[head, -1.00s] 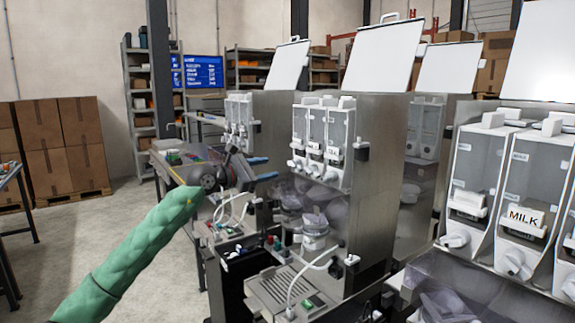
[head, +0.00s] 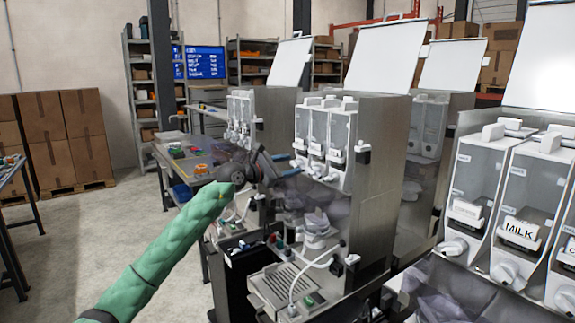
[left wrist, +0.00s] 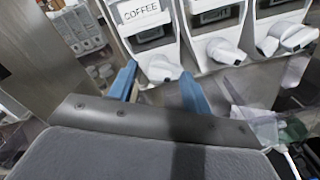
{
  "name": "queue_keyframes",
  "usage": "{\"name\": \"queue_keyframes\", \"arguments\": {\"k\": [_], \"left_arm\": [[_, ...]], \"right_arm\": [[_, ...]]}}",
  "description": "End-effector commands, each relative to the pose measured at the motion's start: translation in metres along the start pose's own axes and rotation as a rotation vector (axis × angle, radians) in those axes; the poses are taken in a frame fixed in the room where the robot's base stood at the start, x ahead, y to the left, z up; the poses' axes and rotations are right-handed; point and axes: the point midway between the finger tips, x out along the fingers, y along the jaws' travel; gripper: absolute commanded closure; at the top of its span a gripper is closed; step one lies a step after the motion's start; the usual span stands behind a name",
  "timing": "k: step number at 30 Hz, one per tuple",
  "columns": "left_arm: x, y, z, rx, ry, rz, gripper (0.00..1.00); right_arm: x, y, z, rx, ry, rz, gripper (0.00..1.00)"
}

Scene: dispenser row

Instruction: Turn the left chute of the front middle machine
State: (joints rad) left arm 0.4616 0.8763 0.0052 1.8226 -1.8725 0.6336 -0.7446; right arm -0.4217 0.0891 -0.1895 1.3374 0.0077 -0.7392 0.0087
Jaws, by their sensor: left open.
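The front middle machine (head: 375,170) is a steel dispenser with three clear canisters, each with a white chute below. Its left chute (head: 299,162) is small in the head view, close to my left gripper (head: 290,164). In the left wrist view the left chute (left wrist: 160,68) is white, under the canister labelled COFFEE (left wrist: 145,14). My left gripper (left wrist: 159,70) is open, its blue fingers on either side of this chute in the picture. I cannot tell whether they touch it. The middle chute (left wrist: 225,52) is right of the right finger. My right gripper is not in view.
Another machine with a MILK label (head: 521,229) stands close at the right. A further machine (head: 243,115) stands behind on the left, by a workbench (head: 170,160). A drip tray (head: 280,285) and a white hose (head: 305,270) are below the middle machine. Open floor lies left.

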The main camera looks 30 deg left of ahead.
Motion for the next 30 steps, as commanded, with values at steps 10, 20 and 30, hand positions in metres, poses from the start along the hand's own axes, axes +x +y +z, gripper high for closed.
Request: {"name": "queue_keyframes", "arguments": {"k": [10,20,30], "left_arm": [[0.0,-0.0001,-0.0001,0.0,0.0,0.0,0.76],[0.0,-0.0001,-0.0002,-0.012,0.0,0.0,0.96],[0.0001,0.0001,-0.0007,-0.176,-0.001,0.0,0.96]], "right_arm": [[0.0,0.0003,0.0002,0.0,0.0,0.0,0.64],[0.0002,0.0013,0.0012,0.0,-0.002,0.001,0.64],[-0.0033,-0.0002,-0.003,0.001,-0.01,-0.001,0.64]]}}
